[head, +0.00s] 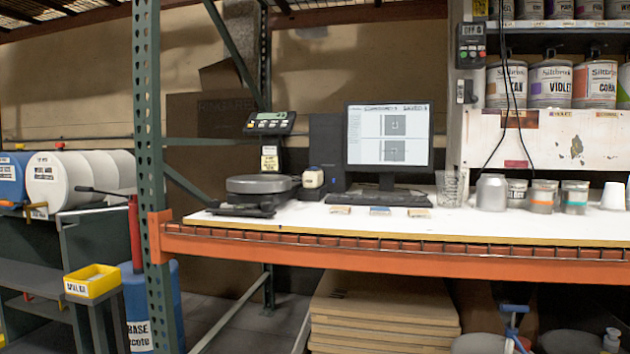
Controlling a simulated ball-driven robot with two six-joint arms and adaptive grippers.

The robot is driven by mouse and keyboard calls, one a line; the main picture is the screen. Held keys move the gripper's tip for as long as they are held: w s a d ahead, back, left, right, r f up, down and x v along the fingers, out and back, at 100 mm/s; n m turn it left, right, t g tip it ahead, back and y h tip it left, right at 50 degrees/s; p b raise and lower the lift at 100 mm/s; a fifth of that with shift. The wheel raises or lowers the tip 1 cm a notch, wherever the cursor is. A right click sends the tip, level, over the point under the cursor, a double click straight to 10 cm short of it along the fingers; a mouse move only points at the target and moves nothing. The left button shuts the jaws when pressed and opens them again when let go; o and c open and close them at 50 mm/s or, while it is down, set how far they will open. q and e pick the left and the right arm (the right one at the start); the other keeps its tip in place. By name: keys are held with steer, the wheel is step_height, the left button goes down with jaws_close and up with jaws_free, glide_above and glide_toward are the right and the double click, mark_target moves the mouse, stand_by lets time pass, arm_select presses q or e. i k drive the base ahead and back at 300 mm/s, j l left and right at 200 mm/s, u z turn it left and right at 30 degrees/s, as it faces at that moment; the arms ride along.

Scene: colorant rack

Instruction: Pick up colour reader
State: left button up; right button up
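A small cream-and-dark device, which looks like the colour reader (313,178), stands on the white bench top (330,225) between the round dark scale (262,187) and the computer monitor (388,137). It sits upright on or against a dark base; its lower part is hard to make out. Nothing is touching it from the front. Neither of my grippers is in view.
An orange beam (400,262) edges the bench front, and a green rack post (147,180) rises at its left. Small sample chips (380,211) lie before the keyboard. Cans (543,196) and a clear cup (450,188) stand right. A yellow bin (92,284) is lower left.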

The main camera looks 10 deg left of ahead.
mark_target(312, 179)
steer(key=i+j, duration=0.1)
steer(key=i, duration=0.5)
steer(key=i+u, duration=0.1)
steer(key=u, duration=0.3)
steer(key=i+u, duration=0.1)
steer(key=u, duration=0.3)
steer(key=i+u, duration=0.1)
steer(key=u, duration=0.25)
steer(key=i+l+u, duration=0.1)
steer(key=u, duration=0.3)
